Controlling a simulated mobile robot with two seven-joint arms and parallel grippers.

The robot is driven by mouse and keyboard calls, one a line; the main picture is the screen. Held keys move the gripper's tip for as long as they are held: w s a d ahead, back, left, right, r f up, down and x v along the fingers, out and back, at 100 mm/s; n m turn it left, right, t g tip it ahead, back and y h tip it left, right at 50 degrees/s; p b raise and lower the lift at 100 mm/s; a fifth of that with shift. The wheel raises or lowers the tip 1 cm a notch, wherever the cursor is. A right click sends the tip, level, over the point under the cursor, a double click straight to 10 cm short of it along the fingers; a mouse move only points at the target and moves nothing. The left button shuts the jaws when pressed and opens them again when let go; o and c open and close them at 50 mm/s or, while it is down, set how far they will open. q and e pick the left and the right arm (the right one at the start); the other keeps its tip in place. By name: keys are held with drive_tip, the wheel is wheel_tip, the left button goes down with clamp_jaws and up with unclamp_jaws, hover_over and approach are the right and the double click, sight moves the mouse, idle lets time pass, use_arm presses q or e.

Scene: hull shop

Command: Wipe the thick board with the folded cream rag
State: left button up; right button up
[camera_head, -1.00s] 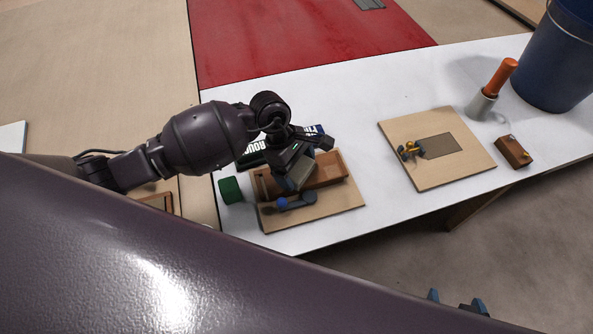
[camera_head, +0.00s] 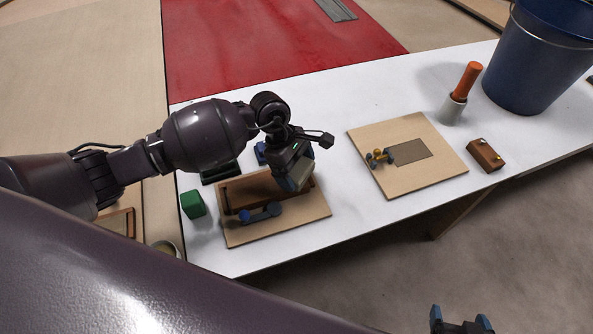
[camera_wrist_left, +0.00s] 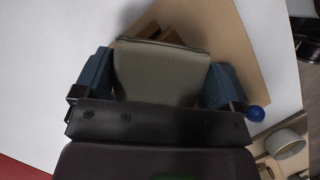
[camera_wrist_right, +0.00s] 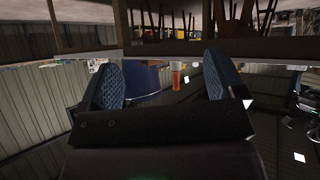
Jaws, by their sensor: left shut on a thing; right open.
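The thick board is a reddish-brown wooden piece (camera_head: 245,193) lying on a tan base panel (camera_head: 300,228) at the left of the white table. My left gripper (camera_head: 295,180) is over the right end of the thick board, shut on the folded cream rag (camera_head: 301,174). In the left wrist view the rag (camera_wrist_left: 160,72) looks greyish and spans between the blue fingers, hiding most of the thick board (camera_wrist_left: 150,30). I cannot tell whether the rag touches the wood. My right gripper (camera_head: 461,322) is open and empty at the bottom edge, away from the table.
A blue-knobbed tool (camera_head: 261,214) lies along the thick board's near side. A green block (camera_head: 192,204) stands at its left. A second tan panel (camera_head: 430,176), a brown block (camera_head: 486,155), an orange-handled tool (camera_head: 468,80) and a blue bucket (camera_head: 535,60) are further right.

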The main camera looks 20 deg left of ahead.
sight(308, 165)
use_arm(q)
drive_tip(key=shift+w+d+f, duration=0.1)
drive_tip(key=shift+w+d, duration=0.4)
drive_tip(key=shift+d, duration=0.05)
drive_tip(key=r, duration=0.2)
drive_tip(key=shift+w+d+r, duration=0.2)
drive_tip(key=shift+r, duration=0.15)
drive_tip(key=shift+s+a+r+p, duration=0.2)
drive_tip(key=shift+r+p, duration=0.3)
drive_tip(key=shift+r, duration=0.3)
drive_tip(key=shift+w+d+r, duration=0.1)
drive_tip(key=shift+r, duration=0.55)
drive_tip(key=shift+r+p, duration=0.5)
drive_tip(key=shift+r, duration=0.85)
use_arm(e)
drive_tip(key=s+d, duration=0.1)
drive_tip(key=s, duration=0.1)
drive_tip(key=s+d+r, duration=0.1)
drive_tip(key=shift+s+d, duration=0.1)
drive_tip(key=shift+s, duration=0.25)
drive_tip(key=shift+w, duration=0.1)
